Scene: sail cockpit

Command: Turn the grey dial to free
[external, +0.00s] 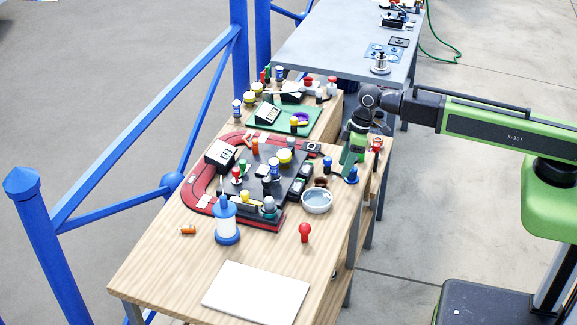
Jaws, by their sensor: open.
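A small grey knob (269,205) stands at the near right corner of the red-edged dark console (232,211) on the wooden table. It looks like the grey dial, but its markings and pointer are too small to read. My gripper (349,168) hangs at the table's right edge, behind and to the right of the knob, clear of it. Its green fingers point down and hold nothing that I can see. The gap between them is hard to make out from this side.
A grey-blue bowl (317,202), a red knob (304,233), a blue-and-white bottle (227,222) and an orange piece (187,230) stand around the console. Several coloured knobs crowd its top. A white board (256,293) lies in front. A green panel (290,127) lies behind.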

